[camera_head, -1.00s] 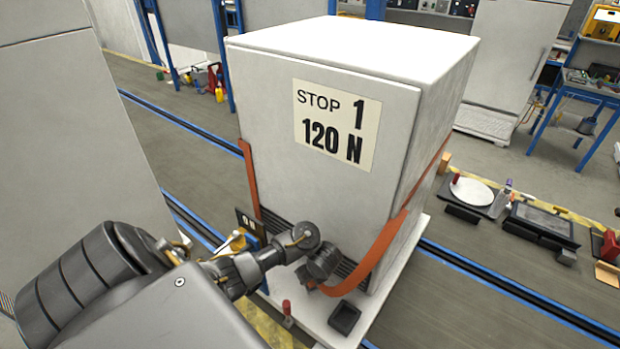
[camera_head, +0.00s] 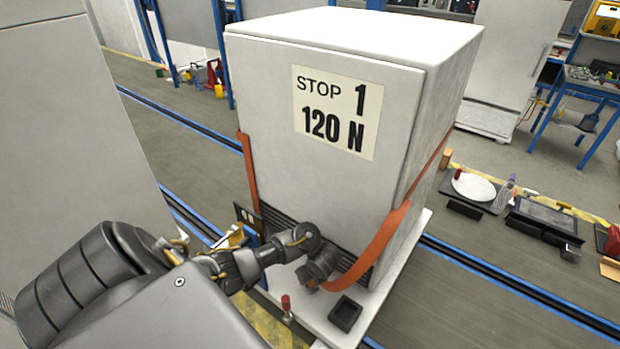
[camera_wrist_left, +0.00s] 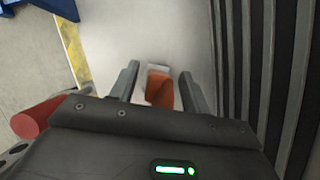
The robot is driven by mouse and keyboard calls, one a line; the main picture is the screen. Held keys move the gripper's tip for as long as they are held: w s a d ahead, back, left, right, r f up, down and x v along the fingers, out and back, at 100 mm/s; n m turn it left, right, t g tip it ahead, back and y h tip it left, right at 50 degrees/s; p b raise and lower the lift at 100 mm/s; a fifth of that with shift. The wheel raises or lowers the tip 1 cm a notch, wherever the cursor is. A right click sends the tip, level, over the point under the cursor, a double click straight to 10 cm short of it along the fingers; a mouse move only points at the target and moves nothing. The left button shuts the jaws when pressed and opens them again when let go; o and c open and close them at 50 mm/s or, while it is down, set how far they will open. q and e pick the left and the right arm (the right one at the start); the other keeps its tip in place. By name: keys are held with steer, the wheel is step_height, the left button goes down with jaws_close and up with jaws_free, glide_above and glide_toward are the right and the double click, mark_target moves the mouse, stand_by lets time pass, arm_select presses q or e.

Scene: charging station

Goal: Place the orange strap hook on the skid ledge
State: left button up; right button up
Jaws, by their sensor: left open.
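An orange strap (camera_head: 376,250) runs down the front right edge of the white cabinet towards its base. In the head view my left gripper (camera_head: 312,286) is low in front of the cabinet's grille, by the strap's lower end, partly hidden by its own wrist. In the left wrist view an orange piece (camera_wrist_left: 160,88), which looks like the strap hook, lies between the two parted fingers of the left gripper (camera_wrist_left: 160,84). I cannot tell whether they touch it. The white skid ledge (camera_head: 378,309) lies under the cabinet; its pale surface also shows in the wrist view (camera_wrist_left: 135,32).
A red-handled part (camera_head: 286,303) and a small black tray (camera_head: 346,314) are on the ledge. The dark grille (camera_wrist_left: 258,60) is close on the right in the wrist view. Another orange strap (camera_head: 248,172) hangs on the cabinet's left. Tools lie on the floor at right.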

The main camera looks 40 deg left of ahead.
arm_select(q)
steer(key=shift+r, duration=0.3)
steer(key=p+v, duration=0.9)
steer(key=v, duration=0.2)
steer(key=shift+d+r+p, duration=0.3)
steer(key=shift+p, duration=0.1)
steer(key=shift+s, duration=0.15)
